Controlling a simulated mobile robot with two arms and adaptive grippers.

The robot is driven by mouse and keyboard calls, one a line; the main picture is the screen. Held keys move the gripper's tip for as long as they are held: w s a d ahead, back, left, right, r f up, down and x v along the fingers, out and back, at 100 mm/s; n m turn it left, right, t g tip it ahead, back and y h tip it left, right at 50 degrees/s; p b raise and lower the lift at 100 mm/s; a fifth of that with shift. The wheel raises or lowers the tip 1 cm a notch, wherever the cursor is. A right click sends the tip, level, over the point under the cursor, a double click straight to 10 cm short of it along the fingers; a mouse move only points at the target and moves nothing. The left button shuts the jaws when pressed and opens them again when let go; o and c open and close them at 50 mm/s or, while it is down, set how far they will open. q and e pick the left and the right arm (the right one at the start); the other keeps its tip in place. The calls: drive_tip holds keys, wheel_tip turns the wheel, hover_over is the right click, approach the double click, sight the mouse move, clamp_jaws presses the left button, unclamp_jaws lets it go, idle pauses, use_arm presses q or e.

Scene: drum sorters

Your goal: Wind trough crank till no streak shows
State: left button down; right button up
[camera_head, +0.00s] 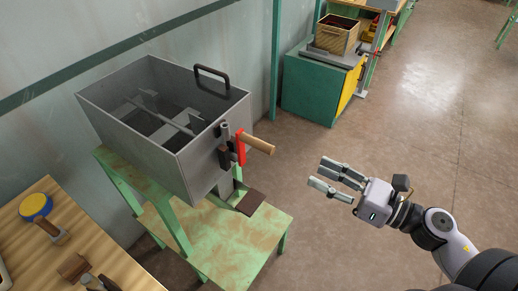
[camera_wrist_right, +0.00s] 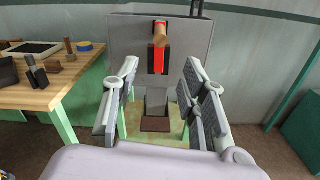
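The grey metal trough (camera_head: 185,160) stands on a green stand near the wall in the head view, with dividers inside it. Its crank has a red arm (camera_head: 241,147) and a wooden handle (camera_head: 258,145) sticking out from the right end. My right gripper (camera_head: 332,180) is open and empty, to the right of the handle and apart from it. In the right wrist view the handle (camera_wrist_right: 160,34) and red arm (camera_wrist_right: 159,58) show ahead, above and between the open fingers (camera_wrist_right: 155,105). I cannot make out any streak. My left gripper is not in view.
A wooden bench (camera_head: 85,250) with a yellow-and-blue round item (camera_head: 36,206) and tools stands at lower left. A brown pedal-like plate (camera_head: 250,203) juts below the trough. A green cabinet (camera_head: 308,92) with a crate stands behind. The floor at right is clear.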

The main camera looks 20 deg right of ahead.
sight(264, 143)
drive_tip(key=p+x, duration=0.3)
drive_tip(key=x, duration=0.4)
drive_tip(key=p+x, duration=0.3)
drive_tip(key=x, duration=0.5)
drive_tip(key=shift+w+a+r+p, duration=0.15)
drive_tip(key=shift+w+r+p, duration=0.1)
drive_tip(key=shift+p, duration=0.15)
drive_tip(key=shift+w+a+f, duration=0.25)
drive_tip(key=shift+w+a, duration=0.25)
drive_tip(key=shift+w, duration=0.05)
clamp_jaws()
